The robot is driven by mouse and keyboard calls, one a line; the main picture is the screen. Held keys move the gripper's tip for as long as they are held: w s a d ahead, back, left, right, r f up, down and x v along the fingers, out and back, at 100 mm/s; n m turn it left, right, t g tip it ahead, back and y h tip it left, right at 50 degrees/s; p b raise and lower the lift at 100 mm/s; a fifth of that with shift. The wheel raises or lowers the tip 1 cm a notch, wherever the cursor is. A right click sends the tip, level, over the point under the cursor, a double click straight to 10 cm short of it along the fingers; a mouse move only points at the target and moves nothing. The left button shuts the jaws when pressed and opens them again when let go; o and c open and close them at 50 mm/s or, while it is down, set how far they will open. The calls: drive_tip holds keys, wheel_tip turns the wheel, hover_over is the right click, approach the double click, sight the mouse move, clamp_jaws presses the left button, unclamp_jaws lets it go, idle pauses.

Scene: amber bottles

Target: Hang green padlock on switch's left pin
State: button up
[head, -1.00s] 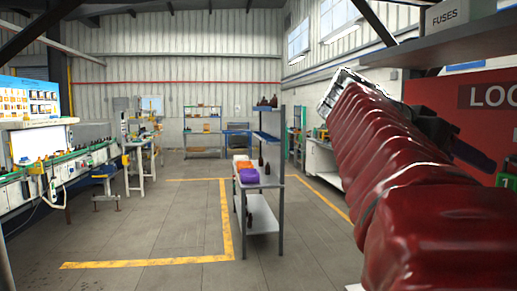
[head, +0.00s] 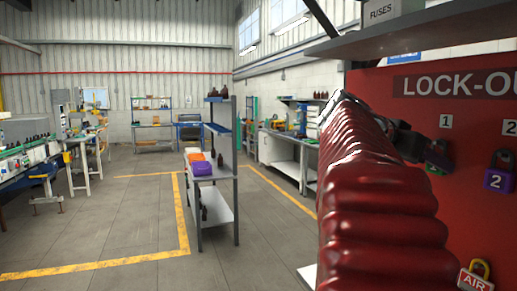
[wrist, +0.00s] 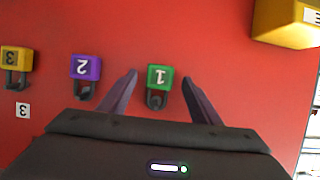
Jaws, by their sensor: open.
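The green padlock (wrist: 160,77), marked 1, hangs against the red lock-out board (wrist: 115,28), appearing upside down in the wrist view. My gripper (wrist: 160,74) is open, with one finger on each side of the padlock and a visible gap at each side. In the head view my gripper (head: 437,152) is at the board below label 1, and the green padlock is mostly hidden by it. I cannot make out the switch or its left pin in either view.
A purple padlock (wrist: 86,68) and a yellow padlock (wrist: 15,57) hang beside the green one. A yellow box (wrist: 285,20) is at the wrist view's upper right. A shelf (head: 420,35) juts out above the board. A cart (head: 218,200) stands on open floor.

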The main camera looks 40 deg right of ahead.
drive_tip(key=shift+x, duration=0.85)
drive_tip(key=c, duration=1.2)
drive_tip(key=shift+r, duration=0.55)
drive_tip(key=shift+a, duration=0.15)
drive_tip(key=w+a, duration=0.2)
drive_tip(key=a, duration=0.4)
drive_tip(key=shift+w, duration=0.35)
idle(0.6)
drive_tip(key=shift+a, duration=0.15)
